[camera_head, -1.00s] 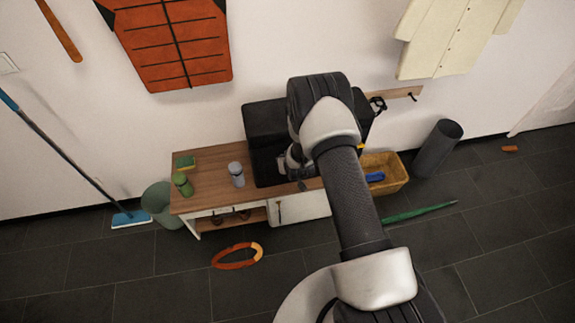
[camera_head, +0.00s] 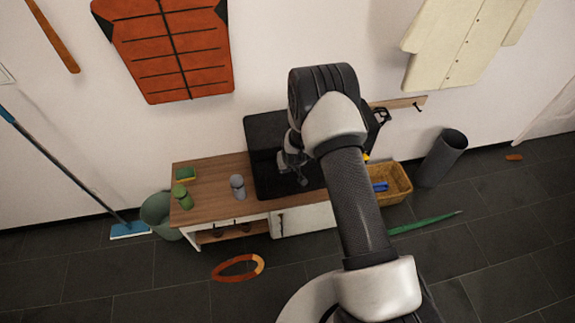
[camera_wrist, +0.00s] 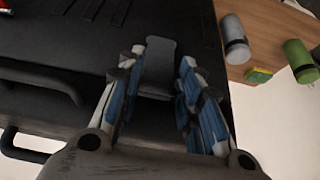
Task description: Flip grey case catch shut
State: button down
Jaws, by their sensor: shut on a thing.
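A large black case (camera_head: 262,135) lies on the wooden top of a bench against the wall. It also fills the upper left of the wrist view (camera_wrist: 60,48), with ribs on its surface and a dark handle-like bar at the left. A grey catch (camera_wrist: 159,58) is between my fingers at the case's edge. My gripper (camera_wrist: 161,68), with blue-padded fingers, is shut on the catch, one finger on each side. In the head view my gripper (camera_head: 290,163) is over the case, and my arm hides the case's right part. I cannot tell whether the catch is latched.
A grey bottle (camera_head: 238,187), a green bottle (camera_head: 182,197) and a sponge (camera_head: 186,174) stand left on the bench top (camera_head: 212,200). A basket (camera_head: 398,184) is right of the bench.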

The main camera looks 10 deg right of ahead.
jog(key=shift+w+r, duration=0.45)
jog(key=shift+w, duration=0.05)
jog(key=c, duration=1.5)
grip_release()
jog(key=o, duration=0.4)
jog(key=shift+s+f, duration=0.2)
jog(key=shift+s, duration=0.05)
jog(key=shift+s, duration=0.1)
jog(key=v, duration=1.2)
jog(key=shift+r, duration=0.1)
